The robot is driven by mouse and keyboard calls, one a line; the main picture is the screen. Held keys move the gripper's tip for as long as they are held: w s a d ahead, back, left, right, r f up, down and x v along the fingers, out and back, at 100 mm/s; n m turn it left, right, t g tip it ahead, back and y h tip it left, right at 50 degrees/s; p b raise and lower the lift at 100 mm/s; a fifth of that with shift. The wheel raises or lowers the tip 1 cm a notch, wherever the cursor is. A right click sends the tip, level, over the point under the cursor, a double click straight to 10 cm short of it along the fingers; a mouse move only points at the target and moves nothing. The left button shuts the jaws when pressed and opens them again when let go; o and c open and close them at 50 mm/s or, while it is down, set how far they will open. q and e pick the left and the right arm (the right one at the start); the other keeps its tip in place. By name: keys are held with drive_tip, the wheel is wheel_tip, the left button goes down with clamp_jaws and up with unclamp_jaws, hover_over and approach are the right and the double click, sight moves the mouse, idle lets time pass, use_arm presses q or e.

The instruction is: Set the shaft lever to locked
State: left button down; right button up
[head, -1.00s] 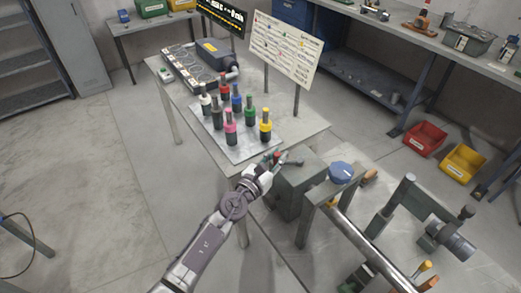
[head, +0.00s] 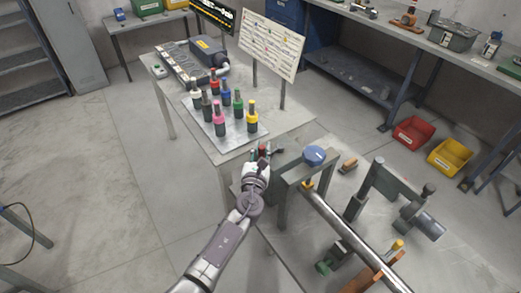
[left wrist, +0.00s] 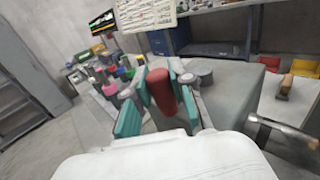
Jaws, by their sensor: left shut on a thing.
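My left gripper (head: 262,157) is at the left end of a grey machine block, by the front corner of the tool table. In the left wrist view my left gripper (left wrist: 160,98) has its teal finger pads on both sides of a red handle (left wrist: 162,92) and is shut on it. The red handle looks like the grip of the shaft lever; its lower part is hidden by the gripper. In the head view only a small red spot (head: 262,149) of it shows between the fingers. No lock marking is readable. My right gripper is not in view.
A blue round knob (head: 315,155) sits on the machine frame right of the gripper, above a long steel shaft (head: 345,232). Several coloured-collar tools stand on a plate (head: 243,139) on the table behind. Red (head: 415,134) and yellow (head: 450,156) bins lie on the floor at right.

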use_arm(q)
drive_tip(key=c, duration=1)
unclamp_jaws()
drive_tip(key=shift+d, duration=0.1)
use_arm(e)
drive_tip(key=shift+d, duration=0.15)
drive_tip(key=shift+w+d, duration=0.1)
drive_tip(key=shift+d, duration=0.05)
use_arm(q)
drive_tip(key=shift+s+f, duration=0.1)
drive_tip(key=shift+s, duration=0.45)
drive_tip(key=v, duration=1.1)
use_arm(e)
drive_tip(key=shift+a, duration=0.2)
